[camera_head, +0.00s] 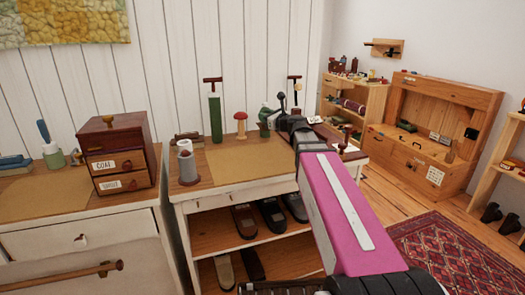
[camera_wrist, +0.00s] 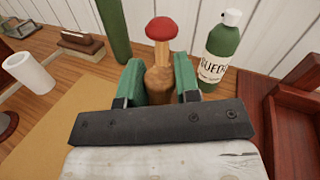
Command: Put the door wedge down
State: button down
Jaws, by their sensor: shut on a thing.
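In the head view my arm reaches over the right part of the middle bench (camera_head: 240,165), and the wedge is not clear there. I cannot tell whether the wedge touches the bench top.
A red-capped wooden mushroom (camera_head: 240,123) stands just beyond the gripper, with a green bottle (camera_wrist: 222,47) to its right. A green pump (camera_head: 215,115) and a grey-and-white roll (camera_head: 187,163) stand left. The brown mat's front area is clear. Shoes (camera_head: 243,220) fill the shelf below.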

jog(key=shift+s+a+r+n+g+y, duration=0.3)
jog(key=shift+s+a, duration=0.05)
jog(key=shift+a, duration=0.2)
jog(key=shift+w+a+f, duration=0.45)
jog(key=shift+w+f, duration=1.35)
jog(key=shift+w, duration=0.05)
jog(key=shift+w+a+f, duration=0.4)
jog(key=shift+w+f, duration=1.35)
jog(key=shift+w, duration=0.05)
jog(key=shift+w+a+f, duration=0.45)
jog(key=shift+w+f, duration=1.35)
jog(key=shift+w, duration=0.05)
jog(key=c, duration=0.8)
grip_release()
jog(key=shift+f, duration=0.1)
